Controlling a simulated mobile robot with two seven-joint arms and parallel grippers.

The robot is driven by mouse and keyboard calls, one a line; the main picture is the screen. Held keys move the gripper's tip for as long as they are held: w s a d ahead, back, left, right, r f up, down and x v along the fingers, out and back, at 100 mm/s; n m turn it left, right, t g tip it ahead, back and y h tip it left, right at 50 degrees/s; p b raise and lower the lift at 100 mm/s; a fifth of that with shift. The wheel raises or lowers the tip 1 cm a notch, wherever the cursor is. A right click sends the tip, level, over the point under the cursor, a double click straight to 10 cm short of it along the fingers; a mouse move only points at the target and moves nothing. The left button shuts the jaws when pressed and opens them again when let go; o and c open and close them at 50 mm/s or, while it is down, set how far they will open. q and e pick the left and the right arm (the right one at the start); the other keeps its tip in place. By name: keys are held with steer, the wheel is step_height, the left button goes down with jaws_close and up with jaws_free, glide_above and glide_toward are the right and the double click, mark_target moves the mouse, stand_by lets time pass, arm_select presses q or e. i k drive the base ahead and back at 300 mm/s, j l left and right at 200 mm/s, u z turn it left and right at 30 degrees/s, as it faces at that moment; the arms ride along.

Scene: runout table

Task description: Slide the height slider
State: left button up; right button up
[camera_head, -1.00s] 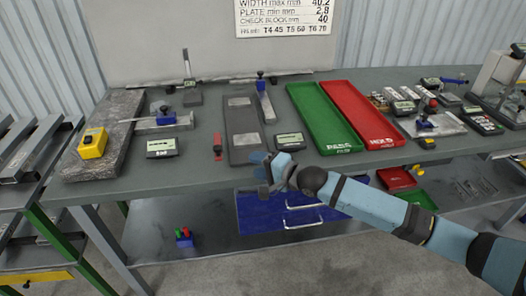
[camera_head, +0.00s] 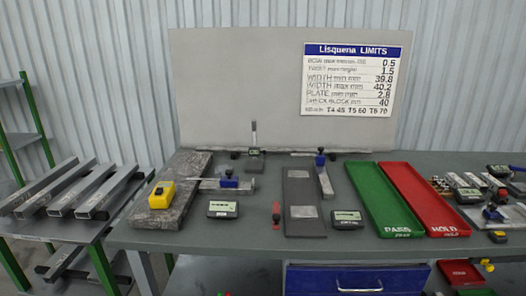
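A small upright gauge stands at the back of the table, with a thin vertical column (camera_head: 254,135) on a dark block-like base (camera_head: 254,166). Which part of it is the height slider is too small to tell. A caliper-like tool with a blue slider (camera_head: 229,183) lies left of centre, its bar reaching over the grey granite slab. A second such tool with a blue slider (camera_head: 321,161) stands right of the upright gauge, beside the dark plate (camera_head: 302,190). Neither of my grippers is in view.
A yellow device (camera_head: 162,195) sits on the granite slab (camera_head: 188,170). Small displays (camera_head: 223,209) and a red tool (camera_head: 276,213) lie near the front. Green (camera_head: 385,205) and red (camera_head: 428,205) trays lie at right. Metal profiles (camera_head: 72,190) rest on the left rack.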

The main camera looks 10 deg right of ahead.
mark_target(252, 151)
steer(key=i+j+z, duration=0.1)
steer(key=i+j, duration=0.75)
steer(key=j, duration=0.1)
